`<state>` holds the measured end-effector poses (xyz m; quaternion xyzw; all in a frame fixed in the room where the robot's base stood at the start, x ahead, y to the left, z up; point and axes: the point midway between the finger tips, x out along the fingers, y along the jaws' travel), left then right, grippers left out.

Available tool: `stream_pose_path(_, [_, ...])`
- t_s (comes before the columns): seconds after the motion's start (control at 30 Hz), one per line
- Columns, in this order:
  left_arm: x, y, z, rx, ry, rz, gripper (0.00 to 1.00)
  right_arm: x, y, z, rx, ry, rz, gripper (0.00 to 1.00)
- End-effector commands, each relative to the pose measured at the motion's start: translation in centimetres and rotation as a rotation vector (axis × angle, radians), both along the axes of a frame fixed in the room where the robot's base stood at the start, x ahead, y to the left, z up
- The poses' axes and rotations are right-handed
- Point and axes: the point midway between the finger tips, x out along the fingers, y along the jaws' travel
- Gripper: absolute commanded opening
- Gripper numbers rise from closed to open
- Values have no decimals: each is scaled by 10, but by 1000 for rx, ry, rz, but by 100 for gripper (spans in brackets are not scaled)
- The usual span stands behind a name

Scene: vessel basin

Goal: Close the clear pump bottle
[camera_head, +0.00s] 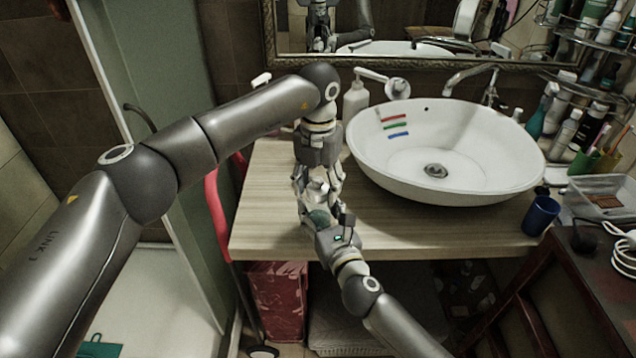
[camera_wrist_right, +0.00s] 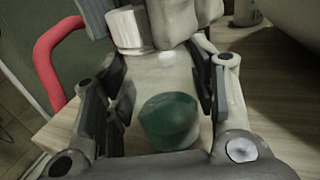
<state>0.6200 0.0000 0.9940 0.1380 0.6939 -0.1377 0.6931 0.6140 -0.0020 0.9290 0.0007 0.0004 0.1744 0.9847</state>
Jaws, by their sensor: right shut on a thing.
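The clear pump bottle (camera_wrist_right: 165,75) is between the fingers of my right gripper (camera_wrist_right: 165,95), with a green patch (camera_wrist_right: 170,120) on its near side. In the head view, my right gripper (camera_head: 322,217) comes from below and is shut on the bottle above the counter's front part. My left gripper (camera_head: 318,180) points down from above, right over the bottle. A white cap-like part (camera_wrist_right: 128,28) shows beside the left gripper's grey body in the right wrist view. The left fingertips and the bottle's top are largely hidden, so I cannot tell if they touch.
The wooden counter (camera_head: 265,225) carries a white basin (camera_head: 440,150) to the right. A white pump bottle (camera_head: 355,100) stands behind, near the wall. A blue cup (camera_head: 541,215) stands at the right. A red curved bar (camera_head: 217,215) is beside the counter's left edge.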

Motion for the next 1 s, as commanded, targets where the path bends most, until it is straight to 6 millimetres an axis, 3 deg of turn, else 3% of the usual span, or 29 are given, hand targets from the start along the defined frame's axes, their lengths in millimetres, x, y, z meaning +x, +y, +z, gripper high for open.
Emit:
stream_pose_path(0.03, [0, 0, 0, 0, 0, 0, 43, 0, 0, 0, 0, 0, 0, 0])
stream_pose_path(0.27, [0, 0, 0, 0, 0, 0, 13, 0, 0, 0, 0, 1, 0, 0])
stream_pose_path(0.47, [0, 0, 0, 0, 0, -5, 12, 0, 0, 0, 0, 1, 0, 0])
stream_pose_path(0.5, [0, 0, 0, 0, 0, -5, 42, 0, 0, 0, 0, 1, 0, 0])
stream_pose_path(0.67, [0, 0, 0, 0, 0, -5, 62, 0, 0, 0, 0, 1, 0, 0])
stream_pose_path(1.0, [0, 0, 1, 0, -1, -5, 65, 0, 0, 0, 0, 1, 0, 0])
